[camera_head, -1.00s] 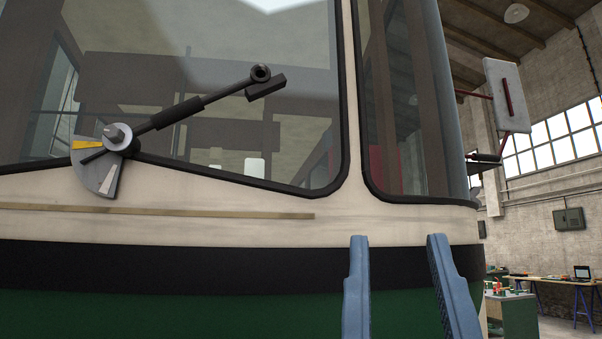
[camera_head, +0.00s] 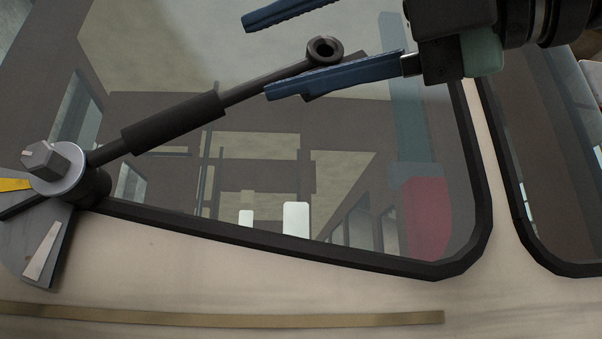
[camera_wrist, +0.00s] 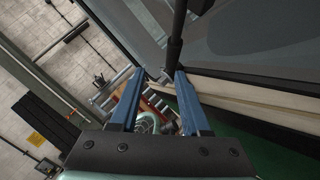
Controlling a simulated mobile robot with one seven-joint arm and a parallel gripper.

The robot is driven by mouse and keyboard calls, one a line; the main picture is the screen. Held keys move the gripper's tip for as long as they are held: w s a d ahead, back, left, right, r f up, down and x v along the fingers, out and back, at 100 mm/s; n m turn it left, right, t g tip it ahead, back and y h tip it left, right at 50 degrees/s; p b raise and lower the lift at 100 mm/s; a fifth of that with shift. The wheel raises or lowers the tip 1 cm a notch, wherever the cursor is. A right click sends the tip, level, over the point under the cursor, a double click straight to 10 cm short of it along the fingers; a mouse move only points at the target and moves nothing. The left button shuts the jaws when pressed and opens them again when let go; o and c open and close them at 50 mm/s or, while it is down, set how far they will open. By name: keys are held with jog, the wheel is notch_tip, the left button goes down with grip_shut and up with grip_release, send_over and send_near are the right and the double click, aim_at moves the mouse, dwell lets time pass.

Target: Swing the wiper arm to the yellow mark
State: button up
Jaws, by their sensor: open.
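The dark wiper arm (camera_head: 172,123) slants up to the right across the windscreen from its grey pivot hub (camera_head: 55,168). Its upper end has a ring (camera_head: 324,48). A grey plate (camera_head: 25,235) below the hub carries the yellow mark (camera_head: 14,184) and a white mark (camera_head: 43,250). A dark pointer behind the hub lies just below the yellow mark. My gripper (camera_head: 257,57) is open, its blue fingers above and below the ring in the head view; the lower finger covers part of the arm's end. The wrist view shows a dark rod (camera_wrist: 176,35) by the right fingertip; contact cannot be told.
The windscreen glass (camera_head: 240,225) lies behind the wiper arm, edged by a black frame (camera_head: 330,257). A cream body panel (camera_head: 250,285) with a thin brown strip (camera_head: 220,318) runs below. The wrist view shows the workshop floor and clutter at left.

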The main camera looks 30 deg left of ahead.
aim_at(194, 112)
jog(key=shift+m+t+h, duration=0.4)
jog(key=shift+t+h, duration=0.2)
jog(key=a+p, duration=0.1)
jog(key=a, duration=0.3)
jog(key=w+a+p, duration=0.1)
jog(key=a, duration=0.3)
jog(key=w+a+p, duration=0.1)
jog(key=a, duration=0.3)
jog(key=shift+w+a+f, duration=0.1)
jog(key=shift+a+f, duration=0.15)
jog(key=shift+a, duration=0.1)
grip_shut()
dwell(0.4)
